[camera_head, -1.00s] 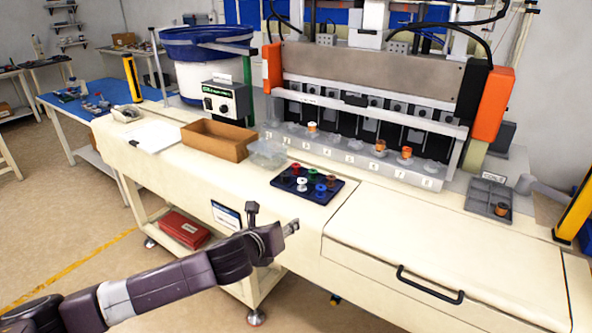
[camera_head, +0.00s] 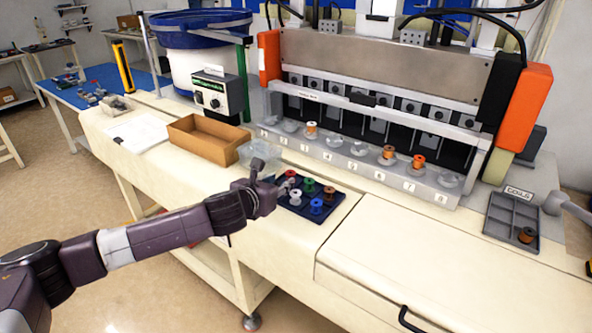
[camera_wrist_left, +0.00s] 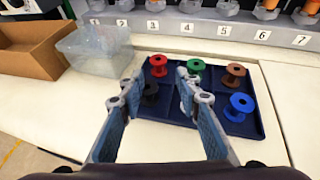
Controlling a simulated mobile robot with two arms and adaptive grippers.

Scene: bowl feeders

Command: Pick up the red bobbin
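The red bobbin (camera_wrist_left: 158,65) stands in the back left of the dark blue tray (camera_wrist_left: 262,128) in the left wrist view. In the head view the red bobbin (camera_head: 290,173) shows small, just beyond my left gripper (camera_head: 282,185). In the left wrist view my left gripper (camera_wrist_left: 160,84) is open and empty, its two fingers apart, pointing toward the red bobbin. A black bobbin (camera_wrist_left: 149,92) lies between the fingers, partly hidden by the left one. My right gripper is not in view.
Green (camera_wrist_left: 195,66), brown (camera_wrist_left: 235,73) and blue (camera_wrist_left: 239,106) bobbins share the tray, with a white bobbin (camera_head: 295,197). A clear bin (camera_wrist_left: 97,50) and a cardboard box (camera_wrist_left: 30,52) stand left. The numbered machine (camera_head: 370,165) stands behind. The bench front is clear.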

